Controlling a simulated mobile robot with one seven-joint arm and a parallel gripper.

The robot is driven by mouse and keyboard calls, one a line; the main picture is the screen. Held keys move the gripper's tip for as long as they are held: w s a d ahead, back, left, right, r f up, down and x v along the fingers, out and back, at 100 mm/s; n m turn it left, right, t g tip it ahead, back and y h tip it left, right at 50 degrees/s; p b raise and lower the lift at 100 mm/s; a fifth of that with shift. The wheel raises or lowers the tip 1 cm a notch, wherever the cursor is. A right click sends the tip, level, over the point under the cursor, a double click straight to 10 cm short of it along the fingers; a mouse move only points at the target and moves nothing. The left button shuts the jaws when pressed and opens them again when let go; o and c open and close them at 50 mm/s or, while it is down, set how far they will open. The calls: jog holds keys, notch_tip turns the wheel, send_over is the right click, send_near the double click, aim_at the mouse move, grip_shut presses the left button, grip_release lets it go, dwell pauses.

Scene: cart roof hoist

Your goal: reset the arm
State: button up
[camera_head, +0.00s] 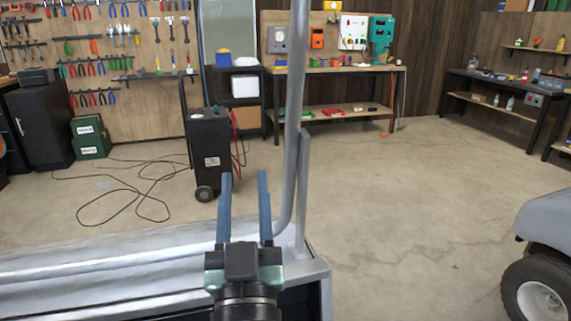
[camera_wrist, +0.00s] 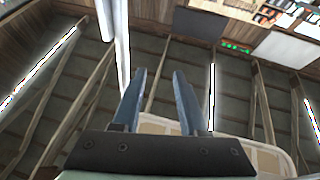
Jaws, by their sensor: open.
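My gripper (camera_head: 244,180) points away from me over the corner of a silvery cart bed, with its two blue fingers apart and nothing between them. In the wrist view my gripper (camera_wrist: 160,75) shows against the ceiling, also open and empty. A grey metal post (camera_head: 295,100) of the cart rises just right of the fingers in the head view. I cannot tell whether the fingers touch it. A pale post (camera_wrist: 121,45) also shows left of the fingers in the wrist view. The cart bed (camera_head: 120,270) fills the lower left.
A black wheeled charger (camera_head: 209,150) stands beyond the cart, with loose cables (camera_head: 130,195) on the floor to its left. A workbench (camera_head: 330,70) and a side bench (camera_head: 500,85) stand at the back. Another vehicle's wheel (camera_head: 540,298) is at lower right. The floor (camera_head: 410,200) between is clear.

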jog(key=s+d+r+m+t+h, duration=0.15)
jog(key=s+r, duration=0.25)
jog(key=r, duration=0.4)
jog(key=s+d+r+t, duration=0.1)
jog(key=s+d+r, duration=0.1)
jog(key=s+r, duration=0.45)
jog(key=s+d+r+t+h, duration=0.1)
jog(key=s+d+r+t, duration=0.1)
jog(key=r, duration=0.7)
notch_tip(320, 180, up, 18)
jog(key=p, duration=1.8)
jog(key=shift+a+f, duration=0.15)
jog(key=shift+a, duration=0.1)
